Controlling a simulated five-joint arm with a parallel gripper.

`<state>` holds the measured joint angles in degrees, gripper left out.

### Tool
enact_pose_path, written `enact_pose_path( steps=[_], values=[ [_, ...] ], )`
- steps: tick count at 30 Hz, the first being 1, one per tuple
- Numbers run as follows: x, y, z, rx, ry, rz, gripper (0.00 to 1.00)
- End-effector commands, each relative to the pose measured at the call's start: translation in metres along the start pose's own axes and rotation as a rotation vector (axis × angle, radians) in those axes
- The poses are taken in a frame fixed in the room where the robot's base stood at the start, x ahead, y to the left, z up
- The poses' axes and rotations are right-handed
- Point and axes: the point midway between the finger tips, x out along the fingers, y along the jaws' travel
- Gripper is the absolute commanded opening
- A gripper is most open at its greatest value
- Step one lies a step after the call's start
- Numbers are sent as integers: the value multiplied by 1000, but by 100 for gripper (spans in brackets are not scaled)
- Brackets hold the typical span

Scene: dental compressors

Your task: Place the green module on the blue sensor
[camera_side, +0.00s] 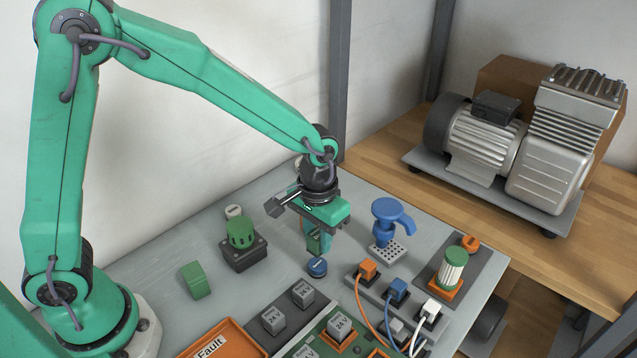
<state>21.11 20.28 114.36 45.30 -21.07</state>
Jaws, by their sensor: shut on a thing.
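My gripper (319,238) points down over the middle of the grey table, its jaws shut on a small green piece that looks like the green module. The jaws largely hide this piece, and its colour is close to that of the gripper. The blue sensor (317,268), a small round blue piece with a pale mark on top, is directly below the jaws. I cannot tell whether the held piece touches it.
A green block (196,281) and a green knob on a dark base (240,240) are at left. A blue tap-like part (388,219) stands close right. Plugs with cables (397,291), a ribbed green-topped cylinder (453,269), grey 24 V blocks (273,319) and an orange Fault tray (222,342) surround the front.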

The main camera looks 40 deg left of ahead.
Motion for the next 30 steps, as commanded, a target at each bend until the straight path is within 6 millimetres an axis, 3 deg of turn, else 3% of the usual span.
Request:
enact_pose_path(
  steps=[12, 26, 27, 30],
  values=[
    [37, 0, 1, 0, -2, -1, 4],
    [42, 0, 1, 0, -2, -1, 4],
    [43, 0, 1, 0, -2, -1, 29],
    [42, 0, 1, 0, -1, -1, 48]
  ],
)
